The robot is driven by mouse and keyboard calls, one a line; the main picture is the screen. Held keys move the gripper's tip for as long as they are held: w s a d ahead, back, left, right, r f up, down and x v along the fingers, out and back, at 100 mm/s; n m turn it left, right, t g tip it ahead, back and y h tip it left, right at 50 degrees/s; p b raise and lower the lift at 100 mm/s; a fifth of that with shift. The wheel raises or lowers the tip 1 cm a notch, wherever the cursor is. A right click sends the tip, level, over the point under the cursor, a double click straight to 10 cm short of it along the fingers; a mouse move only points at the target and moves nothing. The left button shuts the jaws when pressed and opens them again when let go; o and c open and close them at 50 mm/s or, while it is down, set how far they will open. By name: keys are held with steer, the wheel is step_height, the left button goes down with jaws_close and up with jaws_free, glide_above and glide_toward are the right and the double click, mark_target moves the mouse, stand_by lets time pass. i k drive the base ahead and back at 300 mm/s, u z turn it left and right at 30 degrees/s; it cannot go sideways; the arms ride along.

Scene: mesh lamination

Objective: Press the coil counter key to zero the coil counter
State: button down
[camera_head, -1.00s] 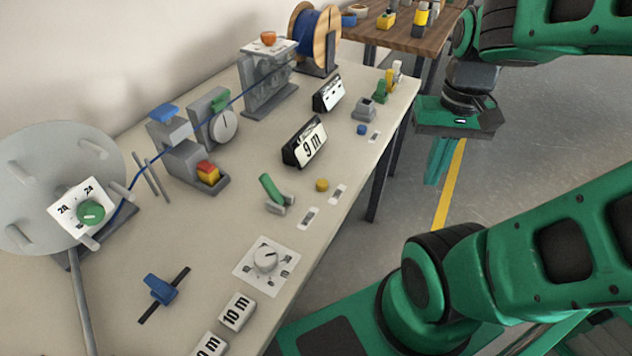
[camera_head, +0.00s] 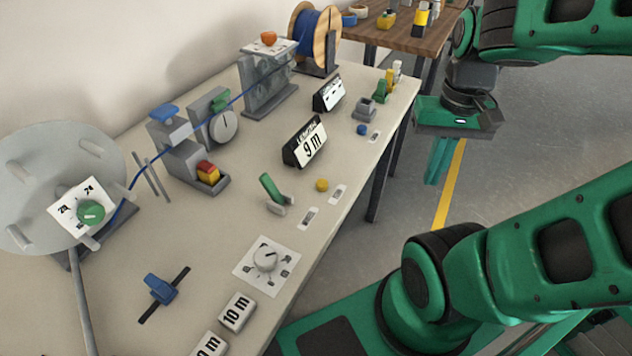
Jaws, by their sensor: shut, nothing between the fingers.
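A black counter display (camera_head: 304,146) on the bench reads "9 m", with a small line of text above it. A round yellow key (camera_head: 322,185) sits in front of it, and a round blue key (camera_head: 361,130) sits further back near a second display (camera_head: 327,94) showing dashes. I cannot read which key is the coil counter key. My gripper (camera_head: 436,163) hangs over the floor, right of the bench edge, fingers down and shut, with nothing in it. It is apart from both keys.
The bench (camera_head: 215,295) also holds a green lever (camera_head: 270,187), a dial plate (camera_head: 266,262), a blue slider (camera_head: 161,289), a grey reel (camera_head: 50,150) and a red-yellow block (camera_head: 208,172). Blue cable runs to a wooden spool (camera_head: 318,35). Free floor lies right of the bench.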

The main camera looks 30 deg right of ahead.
mark_target(322, 184)
steer(key=u, duration=1.2)
steer(key=k, duration=2)
steer(key=z, duration=0.6)
steer(key=i, duration=1)
